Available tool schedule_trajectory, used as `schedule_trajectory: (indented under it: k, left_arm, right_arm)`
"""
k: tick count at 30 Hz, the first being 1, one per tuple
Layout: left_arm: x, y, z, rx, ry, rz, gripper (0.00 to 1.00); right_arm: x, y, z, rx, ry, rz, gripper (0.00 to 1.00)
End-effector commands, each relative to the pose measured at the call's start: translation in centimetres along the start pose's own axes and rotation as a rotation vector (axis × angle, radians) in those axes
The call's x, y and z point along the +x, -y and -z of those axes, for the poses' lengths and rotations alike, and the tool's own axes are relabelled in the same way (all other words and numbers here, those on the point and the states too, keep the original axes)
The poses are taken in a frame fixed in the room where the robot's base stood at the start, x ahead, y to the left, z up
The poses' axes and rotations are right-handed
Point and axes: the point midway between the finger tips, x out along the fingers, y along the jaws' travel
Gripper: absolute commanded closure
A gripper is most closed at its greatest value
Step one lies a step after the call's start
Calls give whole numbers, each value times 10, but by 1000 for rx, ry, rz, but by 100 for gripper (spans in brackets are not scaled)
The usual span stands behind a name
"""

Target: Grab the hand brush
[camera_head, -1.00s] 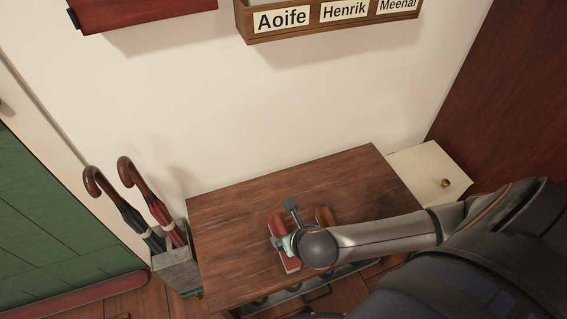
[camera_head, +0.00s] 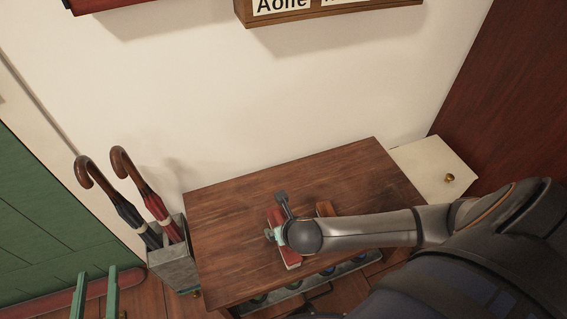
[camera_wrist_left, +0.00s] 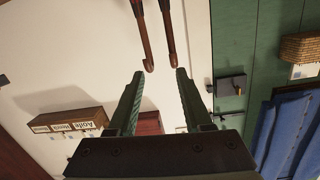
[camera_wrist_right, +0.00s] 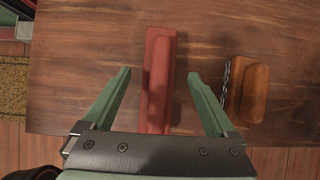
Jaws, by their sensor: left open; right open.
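A long red object, which looks like the hand brush (camera_head: 292,254), lies on the wooden table top, partly hidden by my right gripper and wrist. In the right wrist view the red brush (camera_wrist_right: 158,75) lies lengthwise between the spread fingers. My right gripper (camera_wrist_right: 160,90) is open over it, with a visible gap on each side; I cannot tell its height. My left gripper (camera_head: 97,284) is open and empty at the lower left of the head view, its green fingers pointing up. It also shows open in the left wrist view (camera_wrist_left: 157,78).
A brown wooden piece (camera_wrist_right: 250,90) with a dark chain-like strip lies right of the brush. A grey stand (camera_head: 174,265) with two umbrellas is left of the table (camera_head: 225,205). A pale cabinet (camera_head: 432,165) stands at right. The table's back is clear.

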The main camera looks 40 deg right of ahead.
Motion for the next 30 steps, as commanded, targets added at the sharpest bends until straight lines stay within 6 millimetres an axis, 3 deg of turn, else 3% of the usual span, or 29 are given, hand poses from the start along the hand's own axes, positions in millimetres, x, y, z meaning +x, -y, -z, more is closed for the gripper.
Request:
schedule_trajectory:
  k: [6,12,22,30]
  left_arm:
    - [0,4,46,55,-190,5,50]
    - [-6,5,76,91,-308,6,50]
    - [-8,5,84,98,-337,6,50]
    - [-8,5,84,98,-336,6,50]
  right_arm:
    - [17,-2,2,1,-1,-1,9]
    - [27,-1,2,0,-2,0,9]
    - [28,-1,1,-1,-2,-1,9]
    - [28,-1,1,-1,-1,-1,38]
